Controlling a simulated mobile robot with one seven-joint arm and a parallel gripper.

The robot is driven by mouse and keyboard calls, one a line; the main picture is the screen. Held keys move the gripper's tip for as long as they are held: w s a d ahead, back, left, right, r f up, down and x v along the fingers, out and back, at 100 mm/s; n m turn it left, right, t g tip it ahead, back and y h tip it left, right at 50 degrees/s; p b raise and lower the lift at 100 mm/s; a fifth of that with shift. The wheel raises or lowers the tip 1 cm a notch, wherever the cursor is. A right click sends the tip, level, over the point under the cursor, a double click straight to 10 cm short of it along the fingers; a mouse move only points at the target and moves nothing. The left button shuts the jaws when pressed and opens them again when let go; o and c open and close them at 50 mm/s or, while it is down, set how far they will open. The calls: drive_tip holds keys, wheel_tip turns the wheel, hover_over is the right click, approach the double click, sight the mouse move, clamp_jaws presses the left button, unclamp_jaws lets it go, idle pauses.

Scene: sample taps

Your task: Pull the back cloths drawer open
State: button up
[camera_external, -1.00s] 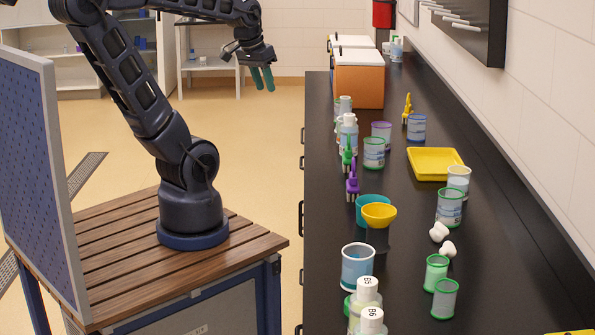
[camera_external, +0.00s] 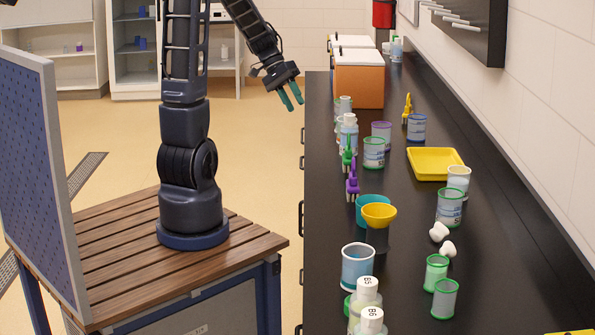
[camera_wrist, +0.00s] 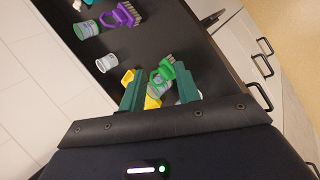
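My gripper (camera_external: 291,98) hangs in the air just left of the long black counter, near its far part. Its two green fingers are apart with nothing held between them, and the gap also shows in the wrist view (camera_wrist: 161,88). The drawer fronts face left under the counter and are seen nearly edge-on in the external view. Dark handles stick out there, including a far handle (camera_external: 302,135) and a nearer handle (camera_external: 301,217). In the wrist view a pale drawer front (camera_wrist: 238,62) carries a dark handle (camera_wrist: 262,96). No drawer label is readable, so I cannot tell which is the cloths drawer.
The counter holds an orange box (camera_external: 358,82), a yellow tray (camera_external: 434,163), a green brush (camera_external: 347,155), a purple brush (camera_external: 353,182), and several cups and bottles. Open floor (camera_external: 270,140) lies left of the drawer fronts.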

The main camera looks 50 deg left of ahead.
drive_tip(key=w+a+f+n+t+h, duration=0.2)
drive_tip(key=w+a+f+n+t, duration=0.3)
drive_tip(key=a+f, duration=0.85)
drive_tip(key=w+a+f+n+t+h, duration=0.2)
drive_tip(key=w+a+f+t, duration=0.4)
drive_tip(key=a+f, duration=0.7)
drive_tip(key=f+x, duration=0.1)
drive_tip(key=x, duration=1.1)
drive_tip(key=shift+s+d+f+g, duration=0.2)
drive_tip(key=shift+s+f+g, duration=0.05)
drive_tip(key=shift+g, duration=0.05)
clamp_jaws()
